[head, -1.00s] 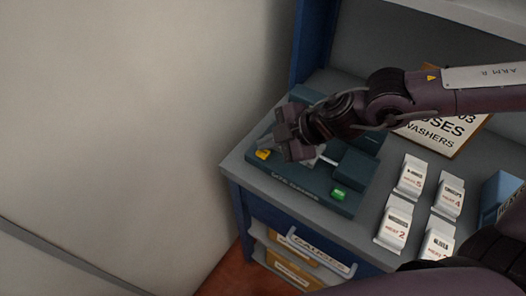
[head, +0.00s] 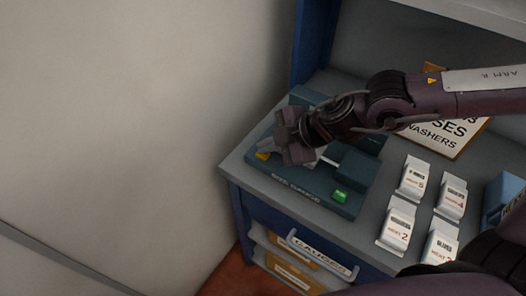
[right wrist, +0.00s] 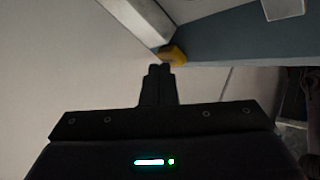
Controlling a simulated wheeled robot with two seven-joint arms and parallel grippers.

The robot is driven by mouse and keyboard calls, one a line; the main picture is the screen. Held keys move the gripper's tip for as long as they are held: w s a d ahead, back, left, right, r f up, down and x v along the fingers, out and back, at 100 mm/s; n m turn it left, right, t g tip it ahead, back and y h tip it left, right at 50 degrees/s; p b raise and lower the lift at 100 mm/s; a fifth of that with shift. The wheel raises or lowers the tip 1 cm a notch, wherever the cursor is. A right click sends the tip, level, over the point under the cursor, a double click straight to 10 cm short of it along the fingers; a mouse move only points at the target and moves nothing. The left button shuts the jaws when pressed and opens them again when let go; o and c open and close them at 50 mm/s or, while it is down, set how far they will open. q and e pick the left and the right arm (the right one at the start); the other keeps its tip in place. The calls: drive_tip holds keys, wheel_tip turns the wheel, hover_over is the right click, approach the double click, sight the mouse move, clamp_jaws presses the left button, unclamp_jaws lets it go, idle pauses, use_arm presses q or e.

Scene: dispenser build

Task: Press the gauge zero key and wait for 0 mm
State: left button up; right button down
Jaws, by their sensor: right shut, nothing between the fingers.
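The dark teal gauge (head: 312,190) sits on the grey bench top. It has a yellow key (head: 262,155) at its left front corner and a green key (head: 340,196) at its right front. Which one is the zero key I cannot read. My right gripper (head: 277,146) is shut and empty, at the yellow key and partly covering it. In the right wrist view the closed fingertips (right wrist: 160,68) are just at the edge of the yellow key (right wrist: 173,55); whether they touch it I cannot tell. No gauge reading is legible. My left gripper is not in view.
Several white labelled dispensers (head: 398,225) stand right of the gauge. A sign with a wooden edge (head: 445,140) is behind them, and a blue container (head: 500,195) is at the far right. A drawer (head: 320,255) is below the bench top. A wall (head: 120,110) is left.

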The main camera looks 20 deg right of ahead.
sight(268, 154)
drive_tip(key=shift+f+b, duration=0.35)
drive_tip(key=shift+r, duration=0.1)
idle(0.5)
drive_tip(key=shift+r+p, duration=0.6)
drive_tip(key=shift+r, duration=0.3)
drive_tip(key=shift+r+p, duration=1.65)
drive_tip(key=shift+r, duration=0.8)
